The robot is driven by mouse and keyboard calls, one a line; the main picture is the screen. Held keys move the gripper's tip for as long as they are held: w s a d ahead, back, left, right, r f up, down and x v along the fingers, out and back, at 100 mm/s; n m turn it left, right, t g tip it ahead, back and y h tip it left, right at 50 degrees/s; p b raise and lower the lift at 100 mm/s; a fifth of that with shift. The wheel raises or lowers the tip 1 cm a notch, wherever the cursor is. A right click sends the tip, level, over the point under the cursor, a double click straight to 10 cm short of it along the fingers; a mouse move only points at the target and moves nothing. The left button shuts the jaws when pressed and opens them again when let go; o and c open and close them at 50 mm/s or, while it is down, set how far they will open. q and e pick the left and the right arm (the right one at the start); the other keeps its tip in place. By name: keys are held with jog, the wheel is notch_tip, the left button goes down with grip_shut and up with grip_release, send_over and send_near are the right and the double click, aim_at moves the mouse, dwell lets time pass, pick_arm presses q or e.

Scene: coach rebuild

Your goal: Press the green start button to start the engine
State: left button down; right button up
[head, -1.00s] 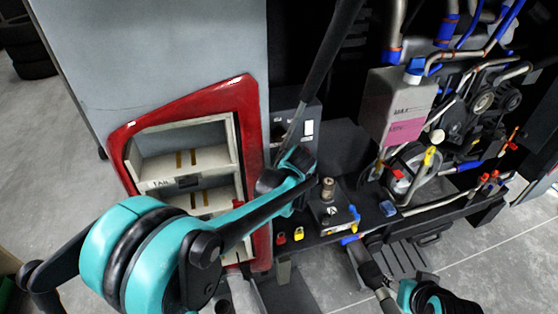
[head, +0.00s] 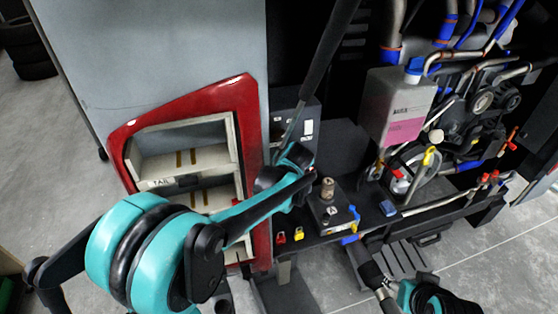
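A dark control box (head: 305,120) with pale switches and labels stands right of the red-framed shelf. I cannot make out a green start button; my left arm covers the lower part of this box. My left gripper (head: 305,178) is at the front of the box, at its lower edge; its fingers are too small and overlapped to tell open from shut, and I cannot tell whether it touches the box. My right gripper (head: 358,255) is low in the picture, below the bench edge and away from the control box; its fingers are not clear.
A red-framed shelf (head: 257,150) stands left of the box. A tank with a pink band (head: 405,131) and engine pipework are right.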

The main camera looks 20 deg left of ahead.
pick_arm(q)
jog(key=shift+w+a+r, duration=0.3)
jog(key=shift+w+r, duration=0.05)
jog(key=shift+r, duration=0.1)
pick_arm(e)
jog(key=shift+s+d, duration=0.2)
jog(key=shift+s, duration=0.1)
dwell(0.5)
pick_arm(q)
jog(key=shift+s+d+f, duration=0.15)
jog(key=shift+f, duration=0.1)
pick_arm(e)
jog(key=shift+w+a+f, duration=0.1)
jog(key=shift+w+a, duration=0.05)
jog(key=shift+w, duration=0.05)
pick_arm(q)
jog(key=s+d, duration=0.2)
jog(key=s, duration=0.2)
jog(key=shift+d+f, duration=0.35)
jog(key=shift+d, duration=0.05)
pick_arm(e)
jog(key=shift+w+a, duration=0.2)
jog(key=shift+w, duration=0.05)
pick_arm(q)
jog(key=shift+s+d, duration=0.1)
jog(key=shift+s, duration=0.05)
pick_arm(e)
jog(key=shift+s+d, duration=0.1)
dwell(0.4)
